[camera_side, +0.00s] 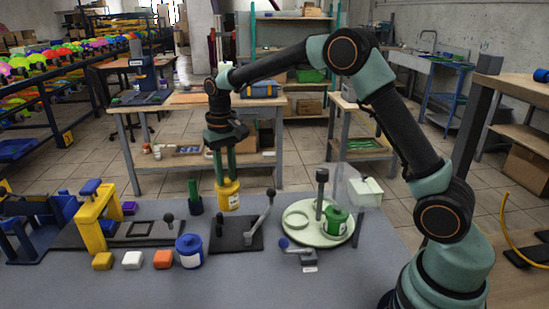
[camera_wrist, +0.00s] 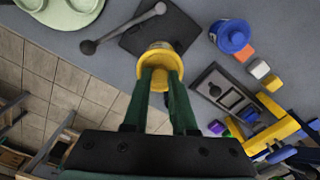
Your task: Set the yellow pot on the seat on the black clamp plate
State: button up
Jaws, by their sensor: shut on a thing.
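My gripper (camera_side: 226,172) is shut on the yellow pot (camera_side: 228,195), with its green fingers reaching down into or against the pot's top. The pot is upright in the side view and has a pale label. The black clamp plate (camera_side: 232,241) lies on the bench in front of and below the pot in that view, with a lever standing on it. In the wrist view the yellow pot (camera_wrist: 160,57) is between the fingertips (camera_wrist: 160,78) and overlaps the edge of the black clamp plate (camera_wrist: 182,28). The pot hides that part of the plate, and the seat cannot be made out.
A pale green round plate (camera_side: 322,239) holding a green pot (camera_side: 336,221) is to the right. A blue pot (camera_side: 189,252), coloured blocks (camera_side: 132,260) and a yellow frame (camera_side: 92,222) are to the left. A dark green cylinder (camera_side: 194,197) stands close to the yellow pot's left.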

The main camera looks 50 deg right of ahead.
aim_at(228, 199)
jog(key=shift+f, duration=2.85)
jog(key=shift+f, duration=0.95)
jog(key=o, duration=0.8)
jog(key=shift+o, duration=0.2)
